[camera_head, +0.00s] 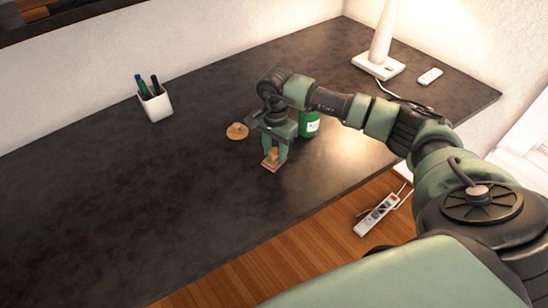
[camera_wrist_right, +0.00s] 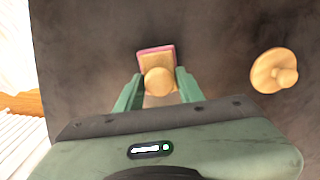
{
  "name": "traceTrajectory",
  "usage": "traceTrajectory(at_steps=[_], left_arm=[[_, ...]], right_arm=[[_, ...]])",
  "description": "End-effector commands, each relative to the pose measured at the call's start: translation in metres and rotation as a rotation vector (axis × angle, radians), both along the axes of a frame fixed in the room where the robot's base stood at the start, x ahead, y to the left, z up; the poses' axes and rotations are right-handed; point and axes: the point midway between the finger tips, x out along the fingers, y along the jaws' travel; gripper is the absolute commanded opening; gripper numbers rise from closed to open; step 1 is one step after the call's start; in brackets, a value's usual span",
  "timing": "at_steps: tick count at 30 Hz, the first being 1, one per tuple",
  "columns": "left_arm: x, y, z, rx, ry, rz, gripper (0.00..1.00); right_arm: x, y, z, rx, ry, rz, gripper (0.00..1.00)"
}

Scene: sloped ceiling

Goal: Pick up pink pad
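The pink pad (camera_head: 269,167) is a small flat block with a pinkish edge, lying on the dark desk. Its pink edge and tan top also show in the right wrist view (camera_wrist_right: 152,55). A tan rounded wooden piece (camera_wrist_right: 160,82) is on or just above the pad's near part; I cannot tell if they touch. My right gripper (camera_head: 273,156) points down over the pad. In the right wrist view its green fingers (camera_wrist_right: 158,80) are apart, one on each side of the wooden piece. My left gripper is not in view.
A second round wooden piece with a knob (camera_head: 237,131) lies left of the gripper. A green container (camera_head: 309,124) stands close behind the right gripper. A white pen cup (camera_head: 156,104) and a lamp base (camera_head: 379,66) are farther off. The desk's left part (camera_head: 90,210) is clear.

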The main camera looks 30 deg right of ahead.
Motion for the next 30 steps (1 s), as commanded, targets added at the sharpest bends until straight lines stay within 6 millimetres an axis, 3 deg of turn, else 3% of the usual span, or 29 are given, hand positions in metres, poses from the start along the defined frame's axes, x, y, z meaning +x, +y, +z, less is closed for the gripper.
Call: traceTrajectory(at_steps=[11, 17, 23, 30], left_arm=[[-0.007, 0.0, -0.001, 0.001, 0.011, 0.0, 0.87], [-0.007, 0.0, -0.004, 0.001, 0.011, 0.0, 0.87], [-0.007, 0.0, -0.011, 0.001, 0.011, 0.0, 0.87], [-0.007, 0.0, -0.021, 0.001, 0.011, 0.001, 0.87]], right_arm=[[0.0, 0.0, 0.002, 0.001, -0.002, 0.0, 0.0], [0.002, 0.0, 0.018, 0.001, -0.005, 0.001, 0.0], [0.002, 0.0, 0.06, -0.001, -0.008, 0.001, 0.0], [0.002, 0.0, 0.132, 0.0, -0.007, 0.001, 0.0]])
